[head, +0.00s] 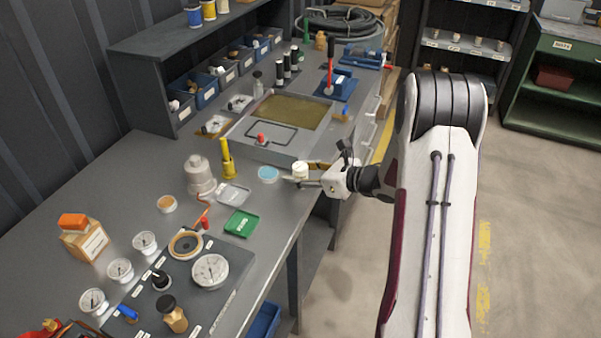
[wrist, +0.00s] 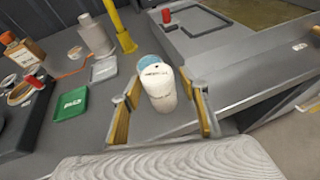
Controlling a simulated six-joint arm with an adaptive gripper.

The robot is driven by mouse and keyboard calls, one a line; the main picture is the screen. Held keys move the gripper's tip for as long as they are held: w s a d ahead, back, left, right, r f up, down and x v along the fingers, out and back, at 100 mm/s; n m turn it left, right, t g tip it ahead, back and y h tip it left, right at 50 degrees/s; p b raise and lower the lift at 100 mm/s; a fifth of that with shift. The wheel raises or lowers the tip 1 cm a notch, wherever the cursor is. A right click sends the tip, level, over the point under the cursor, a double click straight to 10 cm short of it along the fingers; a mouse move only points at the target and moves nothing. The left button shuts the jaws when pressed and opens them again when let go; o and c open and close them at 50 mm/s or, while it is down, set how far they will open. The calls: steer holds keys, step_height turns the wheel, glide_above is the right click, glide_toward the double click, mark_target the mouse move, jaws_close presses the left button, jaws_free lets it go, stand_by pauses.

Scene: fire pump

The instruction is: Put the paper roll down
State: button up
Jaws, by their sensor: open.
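The paper roll (wrist: 158,88) is a small white cylinder with faint dark marks on it. In the wrist view it is between the two yellow-padded fingers of my gripper (wrist: 163,100), with a gap visible on each side. My gripper is open around it. In the head view the roll (head: 300,170) shows at the fingertips, near the front edge of the grey bench (head: 130,190). It looks roughly upright. Its base is partly hidden, so I cannot tell for certain whether it rests on the bench.
A light-blue round dish (head: 269,174) is just left of the roll. A green card (head: 241,223), a yellow post (head: 227,160) and a grey canister (head: 199,175) stand further left. A shallow tray (head: 280,125) lies behind. The bench edge drops to the floor at right.

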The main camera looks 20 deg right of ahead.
steer(key=shift+r, duration=0.1)
steer(key=shift+d+r, duration=0.1)
steer(key=v, duration=1.1)
steer(key=shift+s, duration=0.4)
steer(key=shift+d+r, duration=0.1)
steer(key=shift+r, duration=0.05)
steer(key=shift+r, duration=0.1)
